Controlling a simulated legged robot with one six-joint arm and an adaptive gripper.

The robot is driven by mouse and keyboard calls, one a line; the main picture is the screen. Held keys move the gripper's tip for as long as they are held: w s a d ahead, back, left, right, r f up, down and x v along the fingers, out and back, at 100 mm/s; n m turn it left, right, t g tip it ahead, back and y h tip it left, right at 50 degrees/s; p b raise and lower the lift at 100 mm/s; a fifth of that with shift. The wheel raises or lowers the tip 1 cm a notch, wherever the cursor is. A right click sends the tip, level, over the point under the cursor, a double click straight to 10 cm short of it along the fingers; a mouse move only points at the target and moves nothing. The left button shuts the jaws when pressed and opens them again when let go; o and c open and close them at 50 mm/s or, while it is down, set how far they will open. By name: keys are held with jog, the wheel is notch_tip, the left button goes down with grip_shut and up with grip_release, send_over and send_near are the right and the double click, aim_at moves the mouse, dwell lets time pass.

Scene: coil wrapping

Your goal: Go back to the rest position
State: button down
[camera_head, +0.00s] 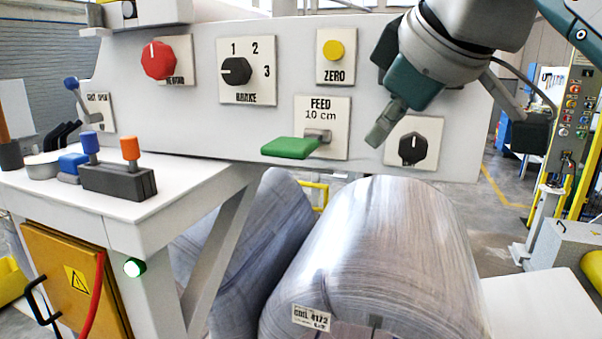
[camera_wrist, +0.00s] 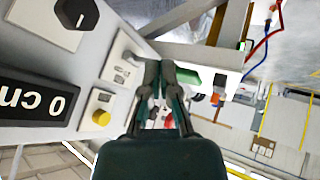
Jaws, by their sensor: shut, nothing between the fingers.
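My gripper (camera_head: 381,132) is shut and empty in the head view. It hangs in front of the white control panel (camera_head: 200,120), between the FEED plate and the black knob at the lower right. Its shut fingers also show in the wrist view (camera_wrist: 160,68), near the panel face. The green FEED lever (camera_head: 290,147) is to the left of the fingertips in the head view. It partly shows behind the fingers in the wrist view (camera_wrist: 186,77). I cannot tell whether the fingers touch the panel.
The panel carries a red knob (camera_head: 158,60), a black brake knob (camera_head: 236,71), a yellow ZERO button (camera_head: 334,50) and a lower black knob (camera_head: 412,148). A large wrapped coil (camera_head: 385,260) lies below. A bench (camera_head: 150,205) with blue and orange levers stands at left.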

jog(key=s+d+f+m+h, duration=0.1)
jog(key=s+d+f+m, duration=0.1)
jog(key=f, duration=1)
jog(key=s+d+f+m+g+h, duration=0.1)
jog(key=f+m, duration=0.4)
jog(key=f, duration=0.7)
jog(key=s+d+f+m, duration=0.3)
jog(key=s+d+f, duration=0.1)
jog(key=f, duration=0.7)
jog(key=shift+d+f+m+g+h, duration=0.4)
jog(key=shift+d, duration=0.3)
